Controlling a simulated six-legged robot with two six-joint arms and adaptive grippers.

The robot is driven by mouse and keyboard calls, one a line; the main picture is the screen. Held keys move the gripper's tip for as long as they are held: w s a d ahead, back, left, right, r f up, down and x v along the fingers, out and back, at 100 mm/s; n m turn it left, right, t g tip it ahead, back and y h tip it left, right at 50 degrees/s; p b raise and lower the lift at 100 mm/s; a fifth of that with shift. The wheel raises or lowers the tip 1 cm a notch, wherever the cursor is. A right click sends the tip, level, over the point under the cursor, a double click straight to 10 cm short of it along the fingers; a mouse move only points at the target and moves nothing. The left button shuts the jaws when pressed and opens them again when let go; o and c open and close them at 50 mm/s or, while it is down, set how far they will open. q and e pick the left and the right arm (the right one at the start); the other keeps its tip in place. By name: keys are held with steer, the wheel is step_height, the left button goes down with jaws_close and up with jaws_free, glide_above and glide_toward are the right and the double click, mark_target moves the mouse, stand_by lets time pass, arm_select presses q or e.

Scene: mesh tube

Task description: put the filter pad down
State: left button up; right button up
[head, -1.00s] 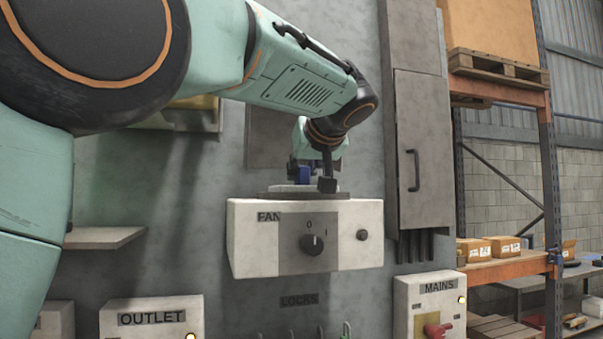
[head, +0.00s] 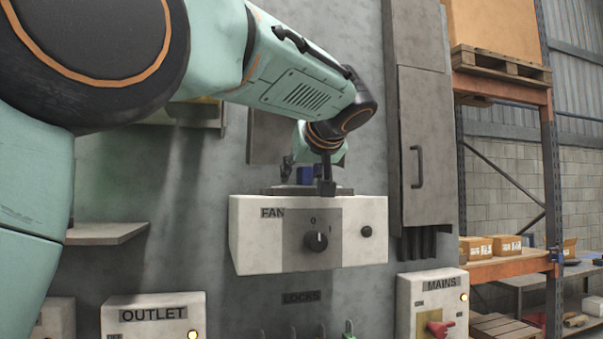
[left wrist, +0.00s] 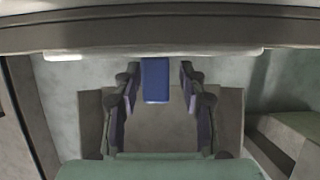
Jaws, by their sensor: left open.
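A blue block (head: 305,174), the only thing I can take for the filter pad, stands over the dark flat ledge (head: 278,191) on top of the FAN box (head: 262,245). My left gripper (head: 306,176) is open around it, with one dark finger on either side. In the left wrist view the blue block (left wrist: 155,80) sits between the spread fingers (left wrist: 157,95), with a gap on each side. Its lower contact with the ledge is not clear. My right gripper is not in view.
The FAN box carries a knob (head: 316,241). A tall grey cabinet (head: 425,140) stands to the right. A shelf (head: 106,234) juts out at the left. OUTLET (head: 153,316) and MAINS (head: 437,300) boxes are lower down. A grey wall plate (left wrist: 165,125) lies beyond the fingers.

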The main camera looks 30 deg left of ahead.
arm_select(q)
steer(key=shift+s+d+r, duration=0.2)
steer(key=shift+s+d, duration=0.05)
steer(key=shift+d, duration=0.05)
steer(key=shift+w+d+r+p, duration=0.1)
steer(key=shift+r+p, duration=0.2)
steer(key=shift+p, duration=0.1)
steer(key=b+v, duration=0.7)
steer(key=shift+d+f, duration=0.15)
steer(key=shift+f, duration=0.05)
steer(key=b+v, duration=0.1)
steer(key=v, duration=0.3)
steer(key=shift+r, duration=0.2)
steer(key=shift+s+d+r, duration=0.1)
steer(key=shift+s, duration=0.25)
steer(key=shift+c, duration=0.5)
